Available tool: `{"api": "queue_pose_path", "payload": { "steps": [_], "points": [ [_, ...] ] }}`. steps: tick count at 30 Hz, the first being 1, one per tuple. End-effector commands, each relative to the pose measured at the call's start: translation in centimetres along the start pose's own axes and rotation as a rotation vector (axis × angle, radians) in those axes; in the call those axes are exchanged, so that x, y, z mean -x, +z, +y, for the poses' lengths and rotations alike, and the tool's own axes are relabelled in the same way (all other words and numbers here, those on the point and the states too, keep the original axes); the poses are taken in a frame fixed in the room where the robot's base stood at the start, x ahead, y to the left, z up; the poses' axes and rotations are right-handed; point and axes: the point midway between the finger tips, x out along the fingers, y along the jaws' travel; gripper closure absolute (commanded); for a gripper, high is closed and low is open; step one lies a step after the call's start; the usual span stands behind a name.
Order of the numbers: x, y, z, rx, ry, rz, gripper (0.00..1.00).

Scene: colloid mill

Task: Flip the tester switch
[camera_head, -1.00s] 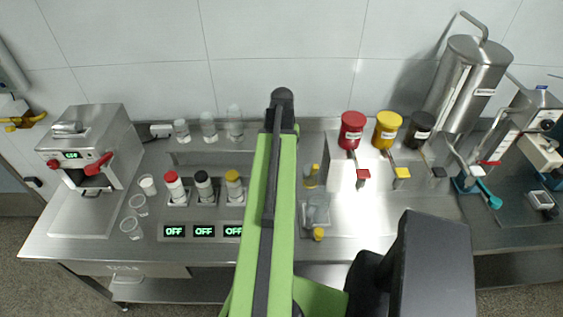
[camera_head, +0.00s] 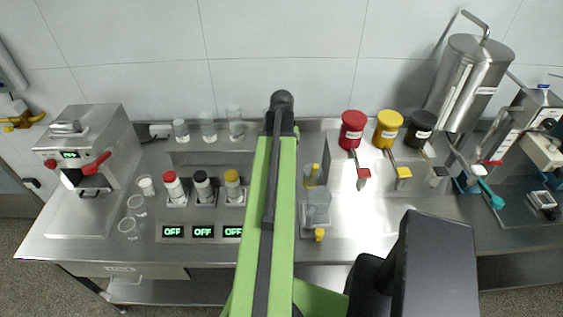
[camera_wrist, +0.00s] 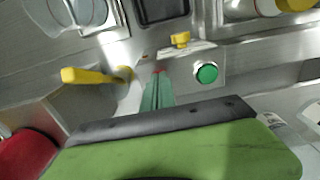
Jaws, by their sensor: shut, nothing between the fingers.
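In the wrist view a small yellow switch (camera_wrist: 180,40) sits on a pale metal plate, with a round green button (camera_wrist: 207,72) to its right. I take this yellow switch for the tester switch, but no label can be read. My gripper (camera_wrist: 158,76) is shut and empty, its green fingers pointing at the bench just below and left of the switch, apart from it in the picture. A dark screen (camera_wrist: 163,10) lies above the switch. In the head view my arm hides the gripper, the switch and the button.
A yellow handle (camera_wrist: 95,75) sticks out left of my fingers. Bottles (camera_head: 203,188) and OFF displays (camera_head: 203,232) are on the left. A red jar (camera_head: 352,128) stands behind right. Bare bench lies front right.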

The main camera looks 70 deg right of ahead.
Motion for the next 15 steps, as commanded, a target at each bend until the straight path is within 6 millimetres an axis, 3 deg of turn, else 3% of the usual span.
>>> {"api": "queue_pose_path", "payload": {
  "steps": [5, 15],
  "points": [
    [0.3, -0.1, 0.0, 0.0, 0.0, 0.001, 1.0],
    [3.6, 0.0, 0.0, 0.0, 0.0, 0.001, 1.0]
  ]
}}
